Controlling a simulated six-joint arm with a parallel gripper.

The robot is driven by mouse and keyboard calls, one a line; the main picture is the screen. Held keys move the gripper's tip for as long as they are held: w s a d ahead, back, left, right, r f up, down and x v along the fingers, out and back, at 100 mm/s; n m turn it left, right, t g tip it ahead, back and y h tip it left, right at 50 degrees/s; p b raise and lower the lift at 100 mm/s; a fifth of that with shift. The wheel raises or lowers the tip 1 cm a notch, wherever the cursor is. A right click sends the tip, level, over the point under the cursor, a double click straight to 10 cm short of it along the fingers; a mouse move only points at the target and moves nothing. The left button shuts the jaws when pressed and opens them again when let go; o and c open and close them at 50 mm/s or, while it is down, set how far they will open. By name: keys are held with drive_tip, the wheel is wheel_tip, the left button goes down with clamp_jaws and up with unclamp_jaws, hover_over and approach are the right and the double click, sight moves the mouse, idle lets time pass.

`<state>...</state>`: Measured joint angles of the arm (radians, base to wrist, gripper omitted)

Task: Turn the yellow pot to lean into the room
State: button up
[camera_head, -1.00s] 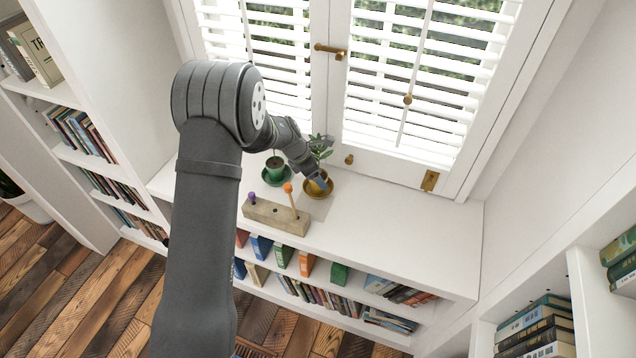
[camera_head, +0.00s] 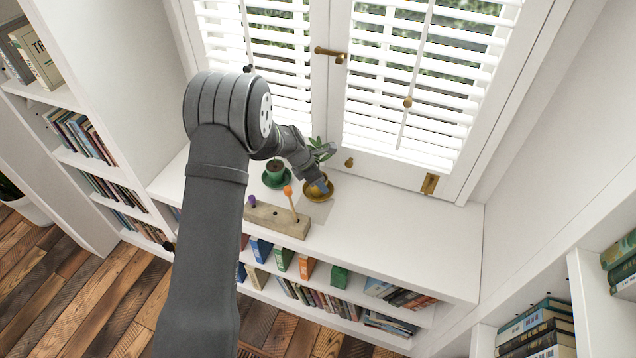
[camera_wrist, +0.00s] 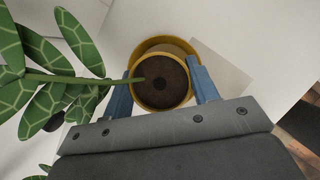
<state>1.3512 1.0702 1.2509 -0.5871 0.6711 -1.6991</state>
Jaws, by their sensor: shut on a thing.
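The yellow pot (camera_head: 310,189) stands on the white sill-top shelf below the shuttered window, partly hidden by my gripper (camera_head: 321,188). In the wrist view my gripper (camera_wrist: 161,76) has a blue finger on each side of the yellow pot (camera_wrist: 158,106), closed against it. The pot holds dark soil and sits over an ochre saucer (camera_wrist: 165,41). Its plant (camera_wrist: 75,78) has large patterned green leaves and leans to the left in the wrist view. In the head view the leaves (camera_head: 320,150) show above the pot, on the window side.
A green pot (camera_head: 276,166) on a green saucer stands just left. A wooden block (camera_head: 278,219) with an orange-topped peg (camera_head: 288,191) and a purple peg (camera_head: 252,200) lies in front. The window shutters (camera_head: 415,90) rise behind. The shelf top to the right (camera_head: 410,220) is clear.

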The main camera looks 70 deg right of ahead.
wheel_tip(320, 180, up, 13)
idle(0.8)
wheel_tip(320, 180, down, 9)
drive_tip(key=n+t+h, duration=0.1)
drive_tip(key=n, duration=0.3)
drive_tip(key=shift+f, duration=1.7)
drive_tip(key=o, duration=1.3)
drive_tip(key=v, duration=1.7)
drive_tip(key=shift+s+a+r, duration=0.15)
drive_tip(key=shift+s+r, duration=0.05)
drive_tip(key=shift+r, duration=0.05)
